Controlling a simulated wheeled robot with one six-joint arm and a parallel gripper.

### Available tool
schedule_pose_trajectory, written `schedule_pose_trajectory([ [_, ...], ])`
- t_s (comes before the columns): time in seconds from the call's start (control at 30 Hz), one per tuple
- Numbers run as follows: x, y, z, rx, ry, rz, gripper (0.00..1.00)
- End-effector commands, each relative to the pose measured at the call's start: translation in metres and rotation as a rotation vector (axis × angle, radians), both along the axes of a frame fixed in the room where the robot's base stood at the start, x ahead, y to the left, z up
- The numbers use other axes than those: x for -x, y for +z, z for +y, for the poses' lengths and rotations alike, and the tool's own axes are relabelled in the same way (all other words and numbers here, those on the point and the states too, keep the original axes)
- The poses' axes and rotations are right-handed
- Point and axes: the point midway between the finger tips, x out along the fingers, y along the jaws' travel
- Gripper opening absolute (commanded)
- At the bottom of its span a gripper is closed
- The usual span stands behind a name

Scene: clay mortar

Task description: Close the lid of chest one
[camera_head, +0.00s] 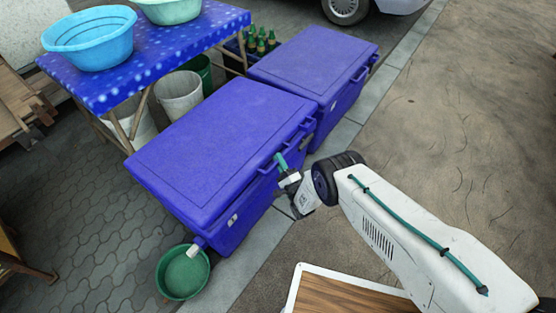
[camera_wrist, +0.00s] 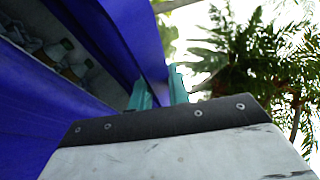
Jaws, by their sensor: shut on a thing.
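The near blue chest (camera_head: 250,222) stands left of my arm; no readable marking shows whether it is chest one. Its lid (camera_head: 220,140) lies over it in the head view. In the wrist view a gap shows between the blue lid (camera_wrist: 143,35) and the chest wall (camera_wrist: 40,125), with pale bottles (camera_wrist: 65,55) inside, so the lid is partly raised. My gripper (camera_head: 281,162) is at the lid's right edge, its teal fingers (camera_wrist: 158,92) shut on the lid's blue edge. The exact contact is partly hidden by the gripper body.
A second blue chest (camera_head: 315,70) with its lid down stands behind. A table (camera_head: 160,62) with basins (camera_head: 90,40) is at upper left. A green bucket (camera_head: 184,273) sits by the near chest's front corner. Open pavement (camera_head: 470,130) lies to the right.

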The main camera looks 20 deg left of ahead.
Motion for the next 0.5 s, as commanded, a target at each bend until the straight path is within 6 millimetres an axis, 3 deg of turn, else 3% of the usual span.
schedule_pose_trajectory([
  [0.07, -0.0076, 0.0046, -0.0038, -0.007, -0.017, -0.005, 0.0],
  [0.1, -0.0075, 0.0047, -0.0035, -0.007, -0.016, -0.006, 0.29],
  [0.13, -0.0072, 0.0047, -0.0031, -0.007, -0.015, -0.006, 0.37],
  [0.5, -0.0008, 0.0036, 0.0043, -0.004, 0.003, -0.005, 0.39],
])
